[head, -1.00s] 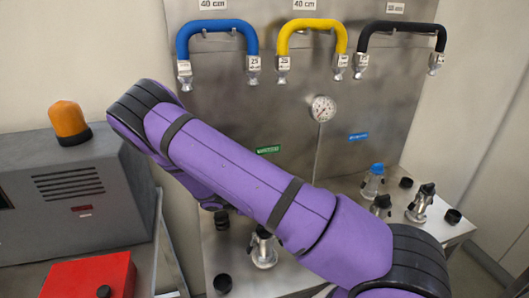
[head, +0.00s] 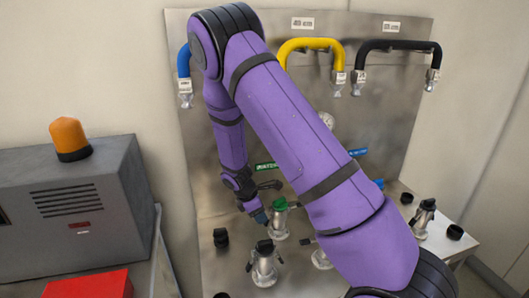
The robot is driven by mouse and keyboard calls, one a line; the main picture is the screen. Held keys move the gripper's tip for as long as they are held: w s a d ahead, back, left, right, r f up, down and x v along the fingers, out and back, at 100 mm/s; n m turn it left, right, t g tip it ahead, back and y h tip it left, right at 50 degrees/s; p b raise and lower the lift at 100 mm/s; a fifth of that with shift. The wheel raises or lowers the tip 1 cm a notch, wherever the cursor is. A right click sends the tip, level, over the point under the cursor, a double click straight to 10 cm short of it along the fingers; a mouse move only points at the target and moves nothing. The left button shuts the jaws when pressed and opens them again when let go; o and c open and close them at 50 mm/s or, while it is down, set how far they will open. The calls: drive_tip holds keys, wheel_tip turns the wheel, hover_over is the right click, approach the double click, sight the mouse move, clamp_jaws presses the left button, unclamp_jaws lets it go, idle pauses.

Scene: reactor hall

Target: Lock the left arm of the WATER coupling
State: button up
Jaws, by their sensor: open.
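A metal coupling with a green top (head: 279,222) stands upright on the bench below a green label (head: 265,166). The label's print is too small to read surely, but its place and colour fit the WATER coupling. My gripper (head: 260,216) points down at the left side of this coupling, close to its top. It is open, with nothing seen between its fingers. Whether it touches the coupling's left arm cannot be told, as the gripper covers that side. A short dark part shows on the coupling's right side.
A metal coupling with black levers (head: 264,266) stands in front. Another (head: 321,258) is partly behind my arm, and one more (head: 424,217) stands right. Black caps (head: 220,238) lie on the bench. Hoses (head: 311,45) hang on the back panel. A grey box (head: 75,205) stands left.

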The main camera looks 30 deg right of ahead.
drive_tip(key=shift+s+d+r+t+y, duration=0.1)
drive_tip(key=shift+r+t+y, duration=0.15)
drive_tip(key=shift+y, duration=0.4)
drive_tip(key=shift+w+d+r+t+y, duration=0.15)
drive_tip(key=shift+r+y, duration=0.15)
drive_tip(key=shift+y, duration=0.4)
drive_tip(key=shift+s+d+r+t+y, duration=0.15)
drive_tip(key=shift+r+t+y, duration=0.1)
drive_tip(key=shift+y, duration=0.4)
drive_tip(key=s+a+r+m, duration=0.1)
drive_tip(key=s+r+m, duration=0.1)
drive_tip(key=r, duration=1)
drive_tip(key=s+a+r+m+t, duration=0.1)
drive_tip(key=s+r, duration=0.3)
drive_tip(key=r, duration=0.9)
drive_tip(key=shift+s+a+m, duration=0.25)
drive_tip(key=shift+a+m, duration=0.1)
drive_tip(key=shift+m, duration=0.55)
